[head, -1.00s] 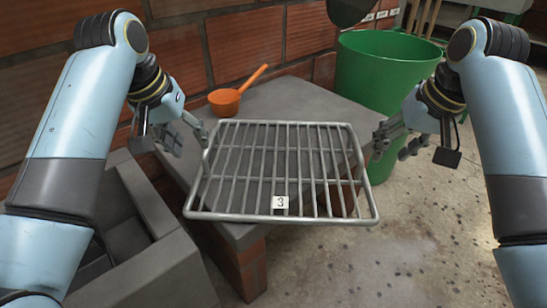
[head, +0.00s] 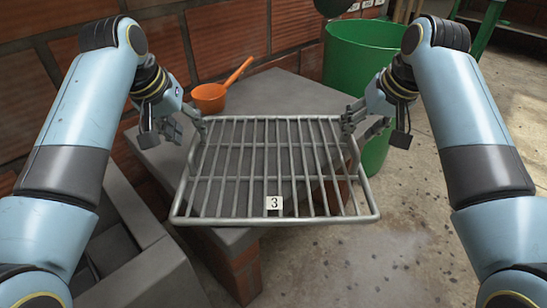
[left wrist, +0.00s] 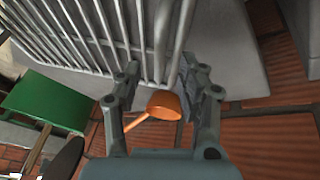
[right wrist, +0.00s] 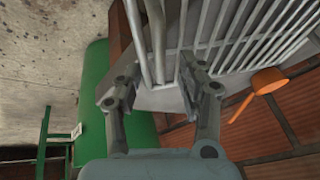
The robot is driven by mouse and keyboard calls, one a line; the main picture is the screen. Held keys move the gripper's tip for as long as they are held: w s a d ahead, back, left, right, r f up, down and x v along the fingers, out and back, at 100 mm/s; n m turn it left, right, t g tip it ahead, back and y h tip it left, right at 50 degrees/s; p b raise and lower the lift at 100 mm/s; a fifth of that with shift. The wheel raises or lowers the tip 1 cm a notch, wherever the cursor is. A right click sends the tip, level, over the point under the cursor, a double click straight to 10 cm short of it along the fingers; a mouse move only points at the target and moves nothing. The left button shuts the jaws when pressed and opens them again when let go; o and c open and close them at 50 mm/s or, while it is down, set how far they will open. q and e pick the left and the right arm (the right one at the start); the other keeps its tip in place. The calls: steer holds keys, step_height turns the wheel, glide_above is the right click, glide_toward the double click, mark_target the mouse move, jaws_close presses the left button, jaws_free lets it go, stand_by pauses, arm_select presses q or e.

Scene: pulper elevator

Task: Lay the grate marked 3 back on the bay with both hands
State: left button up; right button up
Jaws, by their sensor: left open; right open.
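The grate (head: 240,221) is a grey wire rack with a white tag (head: 274,203) reading 3 near its front rail. It lies over a grey slab, its front and right parts reaching past the slab's edge. My left gripper (head: 190,128) is open at the grate's back left corner; in the left wrist view the side rails (left wrist: 161,40) run between its fingers. My right gripper (head: 354,120) is open at the back right corner; in the right wrist view the rails (right wrist: 157,40) run between its fingers. A grey open-topped bay (head: 140,215) is at the lower left.
An orange scoop (head: 209,97) lies on the slab (head: 290,88) behind the grate. A green bin (head: 362,60) stands behind and right, close to my right gripper. A brick wall (head: 200,45) closes the back left. The floor (head: 410,240) at right is clear.

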mark_target(195, 136)
arm_select(q)
steer(key=shift+x, duration=2.2)
arm_select(e)
steer(key=shift+x, duration=2.15)
arm_select(q)
jaws_close()
arm_select(e)
jaws_close()
